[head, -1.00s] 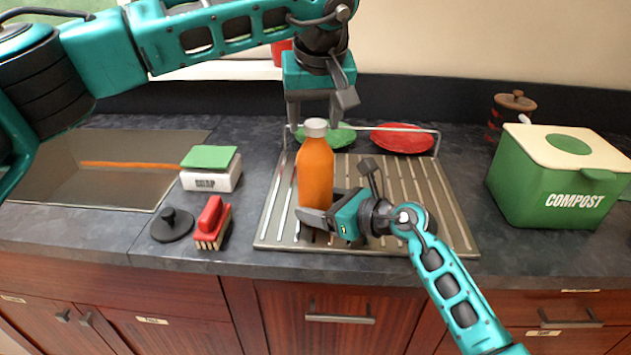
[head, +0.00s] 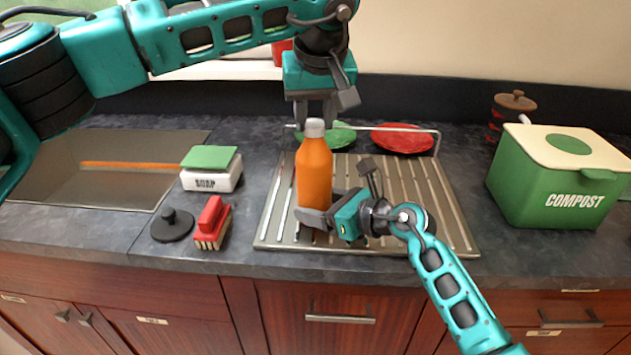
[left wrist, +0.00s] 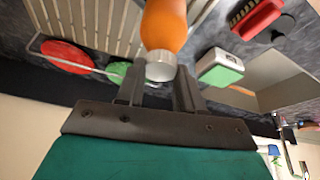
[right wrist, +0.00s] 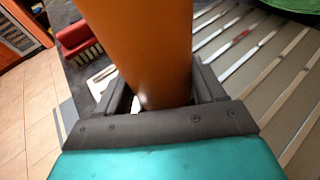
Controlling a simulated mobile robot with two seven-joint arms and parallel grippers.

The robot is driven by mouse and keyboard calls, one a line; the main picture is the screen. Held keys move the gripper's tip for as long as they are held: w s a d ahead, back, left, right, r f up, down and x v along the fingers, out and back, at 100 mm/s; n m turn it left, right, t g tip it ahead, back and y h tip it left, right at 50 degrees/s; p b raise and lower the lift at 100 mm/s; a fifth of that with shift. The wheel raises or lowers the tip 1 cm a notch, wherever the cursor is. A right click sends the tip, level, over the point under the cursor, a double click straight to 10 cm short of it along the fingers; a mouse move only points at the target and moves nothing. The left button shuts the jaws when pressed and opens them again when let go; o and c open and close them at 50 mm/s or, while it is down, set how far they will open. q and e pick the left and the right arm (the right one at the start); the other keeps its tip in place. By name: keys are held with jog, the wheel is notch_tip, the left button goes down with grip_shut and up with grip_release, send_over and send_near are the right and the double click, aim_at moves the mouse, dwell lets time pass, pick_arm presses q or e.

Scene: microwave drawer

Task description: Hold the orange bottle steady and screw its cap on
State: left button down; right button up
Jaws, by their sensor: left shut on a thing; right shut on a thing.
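The orange bottle (head: 314,172) stands upright on the metal drying rack (head: 405,215), with a grey-white cap (head: 315,128) on its mouth. My right gripper (head: 318,215) is shut on the lower body of the bottle. The right wrist view shows the bottle (right wrist: 155,45) between its fingers. My left gripper (head: 315,118) comes down from above and is shut on the cap. The left wrist view shows the cap (left wrist: 161,66) between the fingertips. How far the cap sits on the thread cannot be told.
A red plate (head: 403,138) and a green plate (head: 338,136) stand behind the rack. A green compost bin (head: 540,190) is on the right. A soap box (head: 212,180), a red brush (head: 211,225) and a black stopper (head: 172,224) lie left of the rack, near the sink (head: 100,190).

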pick_arm(q)
jog(key=m+h, duration=0.1)
jog(key=m, duration=0.3)
jog(key=shift+a, duration=0.2)
jog(key=m+h, duration=0.1)
jog(key=m, duration=0.2)
jog(key=shift+h, duration=0.3)
jog(key=shift+s+d+m+h, duration=0.1)
jog(key=shift+d+m+h, duration=0.15)
jog(key=shift+m, duration=0.75)
jog(key=c, duration=0.8)
grip_release()
jog(key=shift+a, duration=0.1)
